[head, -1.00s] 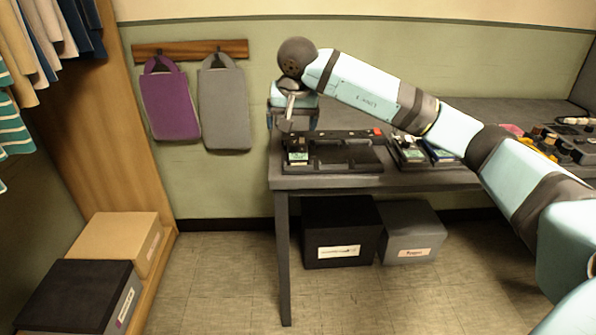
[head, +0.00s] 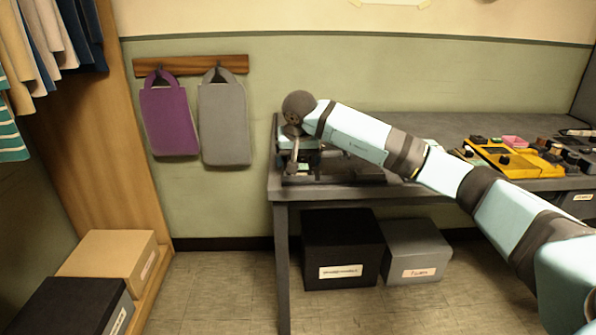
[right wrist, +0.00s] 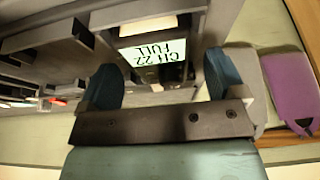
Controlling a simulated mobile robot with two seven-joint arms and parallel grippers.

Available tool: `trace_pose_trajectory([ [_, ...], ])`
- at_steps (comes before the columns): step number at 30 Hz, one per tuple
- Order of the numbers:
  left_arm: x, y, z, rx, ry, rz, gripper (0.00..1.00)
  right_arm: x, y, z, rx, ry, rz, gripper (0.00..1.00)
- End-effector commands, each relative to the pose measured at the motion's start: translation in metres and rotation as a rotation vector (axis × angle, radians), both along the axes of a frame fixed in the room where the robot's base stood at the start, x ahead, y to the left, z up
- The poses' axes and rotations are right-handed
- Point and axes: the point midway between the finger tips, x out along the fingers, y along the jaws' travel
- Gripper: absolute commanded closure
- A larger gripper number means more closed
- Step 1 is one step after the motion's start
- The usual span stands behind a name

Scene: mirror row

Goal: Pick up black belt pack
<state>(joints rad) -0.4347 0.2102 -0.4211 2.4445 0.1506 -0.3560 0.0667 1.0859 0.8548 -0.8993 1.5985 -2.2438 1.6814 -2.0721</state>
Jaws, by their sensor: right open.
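The black belt pack (right wrist: 155,51) shows in the right wrist view, with a pale lit display reading "CH 22 FULL" upside down. It sits at the end of a dark charging rack (right wrist: 62,45). My right gripper (right wrist: 163,78) is open, with one blue finger to each side of the pack's lower part; I cannot tell whether they touch it. In the head view my right gripper (head: 298,158) is low over the left end of the rack (head: 345,175) on the table and largely hides the pack. My left gripper is in neither view.
The dark table (head: 450,125) carries yellow and black devices (head: 505,160) at right. A purple bag (head: 168,122) and a grey bag (head: 224,122) hang left of the table. A black box (head: 340,245) and a grey box (head: 415,250) stand underneath.

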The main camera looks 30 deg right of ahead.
Motion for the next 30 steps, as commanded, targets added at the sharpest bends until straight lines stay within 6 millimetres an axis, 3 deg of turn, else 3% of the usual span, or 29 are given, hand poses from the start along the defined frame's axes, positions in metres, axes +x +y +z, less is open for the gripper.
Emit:
trace_pose_trajectory([
  [3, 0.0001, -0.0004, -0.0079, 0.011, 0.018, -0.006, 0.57, 0.0038, -0.0027, -0.0113, 0.000, -0.001, 0.000, 0.11],
  [11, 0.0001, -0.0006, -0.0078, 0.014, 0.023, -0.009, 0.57, 0.0048, -0.0033, -0.0117, 0.000, -0.002, 0.000, 0.11],
  [18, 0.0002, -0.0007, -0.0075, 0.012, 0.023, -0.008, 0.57, 0.0046, -0.0032, -0.0118, 0.000, -0.001, 0.000, 0.66],
  [19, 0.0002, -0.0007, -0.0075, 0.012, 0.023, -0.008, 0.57, 0.0046, -0.0032, -0.0118, 0.000, -0.001, 0.000, 0.69],
  [30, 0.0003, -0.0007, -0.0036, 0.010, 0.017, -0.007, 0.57, 0.0048, -0.0032, -0.0045, 0.001, -0.003, 0.001, 0.69],
])
